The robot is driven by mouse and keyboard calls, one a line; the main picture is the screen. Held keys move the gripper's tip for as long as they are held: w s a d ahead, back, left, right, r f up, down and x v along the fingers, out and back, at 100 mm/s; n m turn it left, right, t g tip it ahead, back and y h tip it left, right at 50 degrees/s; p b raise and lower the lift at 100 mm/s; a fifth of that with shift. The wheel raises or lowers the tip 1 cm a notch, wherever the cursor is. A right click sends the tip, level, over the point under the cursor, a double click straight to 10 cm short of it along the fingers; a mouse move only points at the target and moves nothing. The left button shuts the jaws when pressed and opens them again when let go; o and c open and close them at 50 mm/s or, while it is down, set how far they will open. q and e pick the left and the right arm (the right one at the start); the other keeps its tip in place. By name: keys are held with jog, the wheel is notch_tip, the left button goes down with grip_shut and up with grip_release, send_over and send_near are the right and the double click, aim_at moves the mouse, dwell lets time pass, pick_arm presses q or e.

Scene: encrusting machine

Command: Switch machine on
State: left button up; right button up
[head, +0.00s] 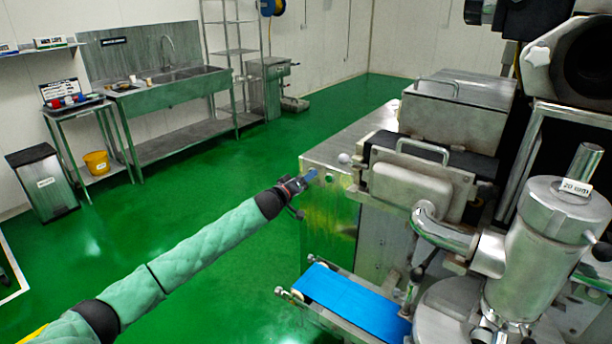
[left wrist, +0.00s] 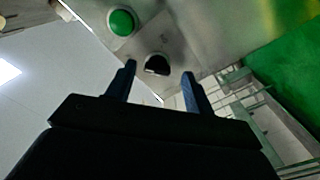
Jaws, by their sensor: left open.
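The encrusting machine (head: 330,160) is a large steel body on the right of the head view. My left gripper (head: 311,175) is at the upper left end of its side panel. In the left wrist view, my left gripper (left wrist: 158,82) is open and empty. Its two dark blue fingers point at the steel panel (left wrist: 190,40). A black, half-round knob or switch (left wrist: 157,64) shows between the fingertips. A round green button (left wrist: 121,22) sits on the panel, up and left of the fingers. I cannot tell whether the fingers touch the panel. My right gripper is not in view.
A blue conveyor belt (head: 350,295) sticks out low from the machine. A steel hopper (head: 545,245) stands at the right. The green floor (head: 225,165) left of the machine is clear. A sink bench (head: 175,90), bin (head: 43,185) and yellow bucket (head: 97,162) stand far back left.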

pick_arm(q)
jog(key=shift+w+d+r, duration=0.15)
jog(key=shift+w+d, duration=0.05)
jog(key=shift+d, duration=0.15)
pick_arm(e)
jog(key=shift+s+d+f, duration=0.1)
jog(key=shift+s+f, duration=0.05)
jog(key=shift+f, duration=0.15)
pick_arm(q)
jog(key=shift+c, duration=0.2)
jog(key=c, duration=0.9)
jog(key=shift+c, duration=0.2)
jog(key=shift+m, duration=0.3)
jog(key=shift+m+b, duration=0.5)
jog(key=shift+m, duration=8.3)
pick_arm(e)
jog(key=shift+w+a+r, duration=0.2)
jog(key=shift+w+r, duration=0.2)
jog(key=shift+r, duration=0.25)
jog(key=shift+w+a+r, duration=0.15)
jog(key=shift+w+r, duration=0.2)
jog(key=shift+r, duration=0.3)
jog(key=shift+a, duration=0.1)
